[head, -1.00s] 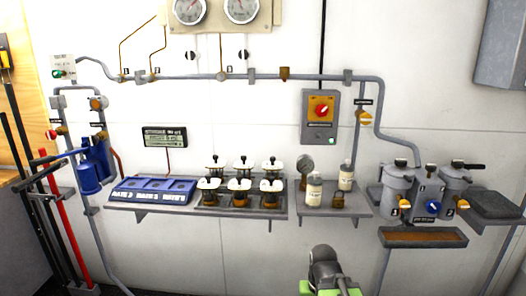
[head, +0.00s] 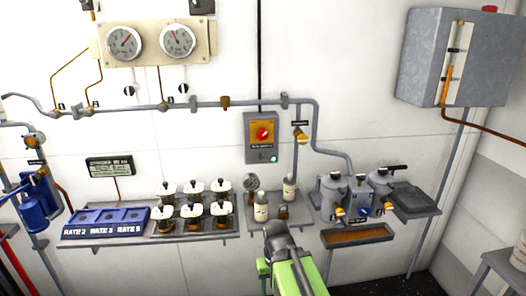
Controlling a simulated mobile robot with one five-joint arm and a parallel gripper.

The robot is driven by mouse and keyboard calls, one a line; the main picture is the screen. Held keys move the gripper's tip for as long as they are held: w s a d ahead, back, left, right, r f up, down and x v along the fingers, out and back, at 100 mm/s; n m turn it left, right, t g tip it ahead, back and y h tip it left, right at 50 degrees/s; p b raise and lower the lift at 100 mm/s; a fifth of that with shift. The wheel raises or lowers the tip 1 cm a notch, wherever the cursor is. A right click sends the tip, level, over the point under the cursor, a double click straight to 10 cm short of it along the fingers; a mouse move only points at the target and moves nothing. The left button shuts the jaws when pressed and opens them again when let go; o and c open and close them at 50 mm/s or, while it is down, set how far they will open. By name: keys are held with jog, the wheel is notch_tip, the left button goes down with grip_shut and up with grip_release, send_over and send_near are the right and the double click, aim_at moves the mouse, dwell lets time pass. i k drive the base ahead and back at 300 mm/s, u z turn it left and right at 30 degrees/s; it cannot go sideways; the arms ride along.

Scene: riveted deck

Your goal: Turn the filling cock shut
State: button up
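Several cocks with orange handles show in the head view, and their labels are too small to read, so I cannot tell which is the filling cock. One cock with an orange handle (head: 301,137) sits on a vertical pipe right of the switch panel, under a small dark label. Another orange handle (head: 338,213) is on the grey twin-pot unit (head: 335,190) at the right, with a blue knob (head: 363,211) beside it.
A grey shelf (head: 240,228) carries lidded jars (head: 193,190), white bottles (head: 261,207) and blue blocks (head: 105,218). A brown tray (head: 358,236) hangs below the pots. A grey cabinet (head: 430,60) is at upper right. A small table (head: 495,258) stands at lower right.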

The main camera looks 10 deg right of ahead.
aim_at(361, 178)
jog(key=z, duration=1.25)
jog(key=k, duration=1.35)
jog(key=z, duration=0.55)
jog(key=i, duration=1)
jog(key=u, duration=0.7)
jog(key=i, duration=0.95)
jog(key=u, duration=0.4)
